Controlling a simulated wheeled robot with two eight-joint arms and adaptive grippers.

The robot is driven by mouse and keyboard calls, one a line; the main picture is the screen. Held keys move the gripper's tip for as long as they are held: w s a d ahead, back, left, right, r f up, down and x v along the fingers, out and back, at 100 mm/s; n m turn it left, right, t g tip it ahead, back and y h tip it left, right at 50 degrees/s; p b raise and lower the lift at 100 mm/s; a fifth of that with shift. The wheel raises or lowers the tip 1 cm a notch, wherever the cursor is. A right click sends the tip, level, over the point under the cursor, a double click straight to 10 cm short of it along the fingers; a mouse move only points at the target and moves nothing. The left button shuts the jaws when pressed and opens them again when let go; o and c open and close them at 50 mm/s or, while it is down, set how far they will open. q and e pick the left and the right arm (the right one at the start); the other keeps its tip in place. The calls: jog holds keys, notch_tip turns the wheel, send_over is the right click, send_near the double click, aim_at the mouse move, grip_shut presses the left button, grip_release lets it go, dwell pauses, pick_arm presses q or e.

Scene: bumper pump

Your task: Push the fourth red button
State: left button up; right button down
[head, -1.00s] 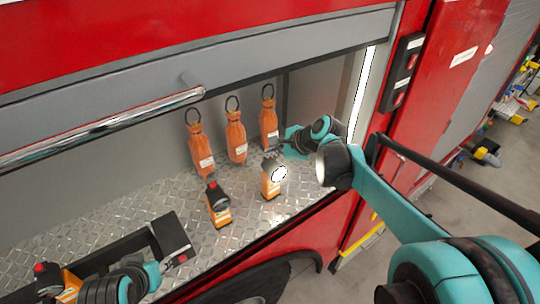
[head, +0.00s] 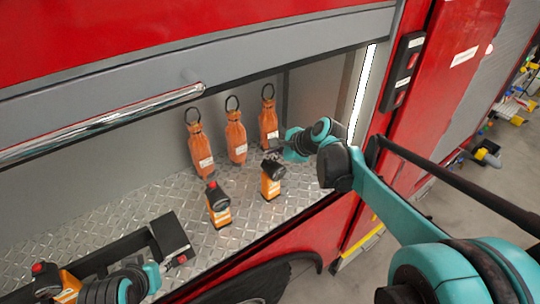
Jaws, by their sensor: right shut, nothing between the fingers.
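An orange-and-black lamp (head: 271,186) stands upright on the metal shelf at the right; its top button is hidden by my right gripper. Its lens looks dark. My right gripper (head: 274,158) is shut and empty, at the top of this lamp; I cannot tell if it touches. A second lamp (head: 219,208) to the left has a red button (head: 212,185) on top. Another lamp (head: 66,284) at the bottom left shows a red button (head: 38,267). A small red spot (head: 182,259) shows beside my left gripper (head: 172,264), whose fingers are too small to judge.
Three orange bottle-like items (head: 236,138) with black rings lean along the back wall. A black box-like part (head: 169,234) lies at the lower left. A chrome rail (head: 110,118) runs above the shelf. A black panel (head: 402,72) with red switches is on the right post.

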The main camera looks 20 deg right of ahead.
aim_at(272, 163)
jog(key=shift+w+r, duration=0.1)
jog(key=shift+r, duration=0.35)
notch_tip(272, 163, up, 6)
jog(key=p, duration=0.4)
jog(key=shift+p, duration=0.3)
